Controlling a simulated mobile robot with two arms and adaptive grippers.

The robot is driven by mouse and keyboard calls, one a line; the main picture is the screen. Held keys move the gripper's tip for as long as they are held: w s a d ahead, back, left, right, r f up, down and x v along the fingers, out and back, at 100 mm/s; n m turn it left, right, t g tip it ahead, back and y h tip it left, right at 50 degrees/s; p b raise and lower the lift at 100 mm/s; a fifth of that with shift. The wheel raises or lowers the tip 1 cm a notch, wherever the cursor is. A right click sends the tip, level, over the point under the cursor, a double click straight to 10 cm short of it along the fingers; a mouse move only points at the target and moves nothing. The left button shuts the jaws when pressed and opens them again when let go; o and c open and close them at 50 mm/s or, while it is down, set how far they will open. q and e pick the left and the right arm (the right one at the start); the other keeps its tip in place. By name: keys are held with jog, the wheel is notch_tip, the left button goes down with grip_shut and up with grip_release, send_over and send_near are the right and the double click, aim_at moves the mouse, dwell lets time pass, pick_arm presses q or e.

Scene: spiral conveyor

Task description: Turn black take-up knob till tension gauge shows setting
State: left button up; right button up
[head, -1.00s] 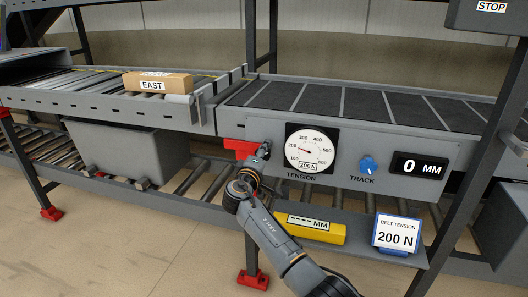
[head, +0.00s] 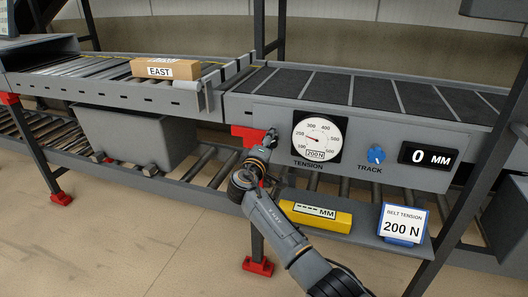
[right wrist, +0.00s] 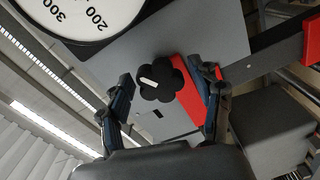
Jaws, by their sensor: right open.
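The black take-up knob (right wrist: 160,78), lobed with a white mark, shows in the right wrist view on the grey panel. My right gripper (right wrist: 166,88) is open, with one finger on each side of the knob; I cannot tell whether they touch it. In the head view the right gripper (head: 270,142) is at the panel's left end and largely hides the knob. A belt tension card (head: 402,225) reads 200 N. My left gripper is not in view.
A blue track knob (head: 376,154) and a 0 MM display (head: 430,157) are further right. An EAST carton (head: 165,69) rests on the rollers. A red bracket (right wrist: 190,95) sits close behind the right finger.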

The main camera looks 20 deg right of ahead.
jog(key=v, duration=1.1)
